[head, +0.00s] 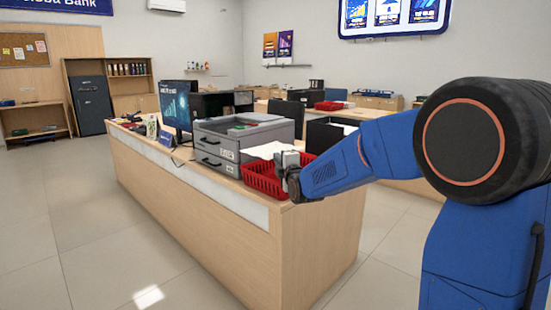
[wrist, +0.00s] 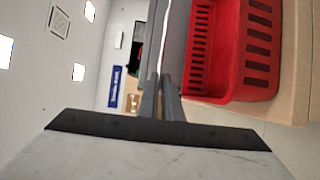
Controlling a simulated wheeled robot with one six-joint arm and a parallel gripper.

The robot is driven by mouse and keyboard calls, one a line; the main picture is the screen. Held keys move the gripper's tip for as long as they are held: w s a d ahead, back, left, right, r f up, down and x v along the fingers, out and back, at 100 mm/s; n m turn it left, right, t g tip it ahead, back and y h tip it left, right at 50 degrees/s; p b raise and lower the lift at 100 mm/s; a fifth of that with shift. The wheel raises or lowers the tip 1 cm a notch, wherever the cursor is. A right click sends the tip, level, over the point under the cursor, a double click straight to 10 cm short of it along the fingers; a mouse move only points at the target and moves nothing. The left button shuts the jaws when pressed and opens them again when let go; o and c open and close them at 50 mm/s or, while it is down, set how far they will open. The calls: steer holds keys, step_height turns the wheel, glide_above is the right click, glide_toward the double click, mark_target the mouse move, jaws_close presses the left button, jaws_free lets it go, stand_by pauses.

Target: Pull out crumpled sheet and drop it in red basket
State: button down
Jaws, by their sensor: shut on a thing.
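The crumpled sheet (head: 265,150) is white and sticks out from the right side of the grey printer (head: 228,142) toward my gripper in the head view. How much of it is still inside the printer is hidden. My gripper (head: 286,162) is at the sheet's near end, above the red basket's right part, and is shut on the sheet. In the wrist view the gripper's two grey fingers (wrist: 163,100) are close together, with the sheet seen about edge-on. The red basket (head: 262,181) stands on the counter next to the printer; it also shows in the wrist view (wrist: 228,90).
The wooden counter (head: 205,215) carries a monitor (head: 176,106) left of the printer. A black box-like thing (head: 325,134) stands behind my gripper. The floor in front of the counter is clear.

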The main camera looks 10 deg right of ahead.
steer(key=w+d+f, duration=0.4)
steer(key=w+d, duration=0.1)
steer(key=d, duration=0.2)
steer(key=shift+w+d+f, duration=0.3)
steer(key=shift+d+f, duration=0.1)
stand_by(0.3)
stand_by(0.3)
steer(key=c, duration=1.9)
jaws_free()
steer(key=shift+o, duration=0.2)
steer(key=shift+s, duration=0.1)
steer(key=s+d, duration=0.2)
steer(key=s, duration=1.5)
steer(key=shift+s+d, duration=0.1)
